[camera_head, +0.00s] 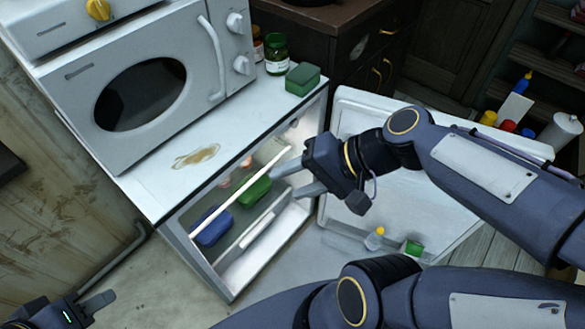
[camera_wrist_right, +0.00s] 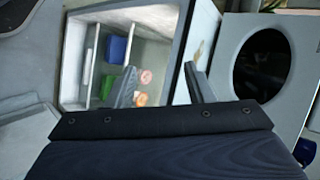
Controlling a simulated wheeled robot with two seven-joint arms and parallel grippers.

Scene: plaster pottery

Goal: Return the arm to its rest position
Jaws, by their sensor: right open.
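My right gripper (camera_head: 284,180) is in front of the open small fridge, its two fingers spread and pointing toward the fridge opening. Nothing is between them. In the right wrist view the right gripper (camera_wrist_right: 160,88) also shows as two separated fingers, with the fridge inside behind the left one. My right arm reaches in from the right, over the open fridge door. My left gripper (camera_head: 105,300) is at the lower left corner, low over the floor and partly cut off. One finger shows clearly, so its opening cannot be told.
The open fridge (camera_head: 235,292) holds a blue container (camera_head: 212,228), a green container (camera_head: 255,190) and pinkish round items. Its door (camera_head: 400,180) stands open under my right arm. A microwave (camera_head: 150,90), a green box (camera_head: 302,78) and jars are on top. Floor left of the fridge is clear.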

